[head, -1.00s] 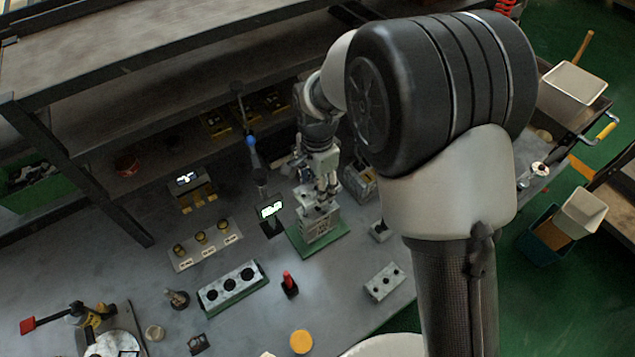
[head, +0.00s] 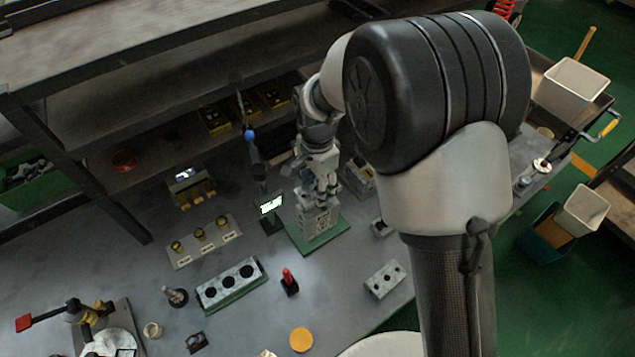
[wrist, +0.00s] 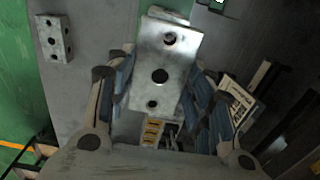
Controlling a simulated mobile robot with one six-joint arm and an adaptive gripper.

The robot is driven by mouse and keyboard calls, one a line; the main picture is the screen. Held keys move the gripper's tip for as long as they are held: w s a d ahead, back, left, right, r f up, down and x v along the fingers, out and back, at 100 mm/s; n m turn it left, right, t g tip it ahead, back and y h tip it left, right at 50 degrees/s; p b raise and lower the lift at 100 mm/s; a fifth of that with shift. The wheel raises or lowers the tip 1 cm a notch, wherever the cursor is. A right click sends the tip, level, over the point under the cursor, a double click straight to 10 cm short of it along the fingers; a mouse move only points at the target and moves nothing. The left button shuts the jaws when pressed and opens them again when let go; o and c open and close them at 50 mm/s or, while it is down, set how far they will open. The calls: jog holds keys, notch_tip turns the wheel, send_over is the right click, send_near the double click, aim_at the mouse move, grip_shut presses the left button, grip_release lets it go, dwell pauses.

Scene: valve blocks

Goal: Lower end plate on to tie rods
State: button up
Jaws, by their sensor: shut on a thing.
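My gripper (wrist: 160,95) is shut on the end plate (wrist: 178,60), a light grey metal plate with a line of holes, gripped by its two sides. In the head view my gripper (head: 319,185) points down over the valve stack (head: 316,222), which stands on a green base (head: 335,232). The plate is at or just above the top of the stack; I cannot tell whether they touch. The tie rods are hidden under the plate and gripper, so I cannot see whether they line up with its holes.
A small lit display (head: 270,205) stands close left of the stack. A block with three dark holes (head: 232,284), a red-topped tool (head: 289,282) and a small holed block (head: 384,280) lie in front. Shelving (head: 180,120) rises behind. Bench between these is mostly clear.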

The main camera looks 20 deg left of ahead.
jog(key=shift+f+b, duration=1.7)
jog(key=shift+f, duration=1.05)
jog(key=o, duration=1.3)
notch_tip(320, 180, up, 12)
jog(key=shift+r, duration=0.1)
jog(key=shift+s, duration=0.1)
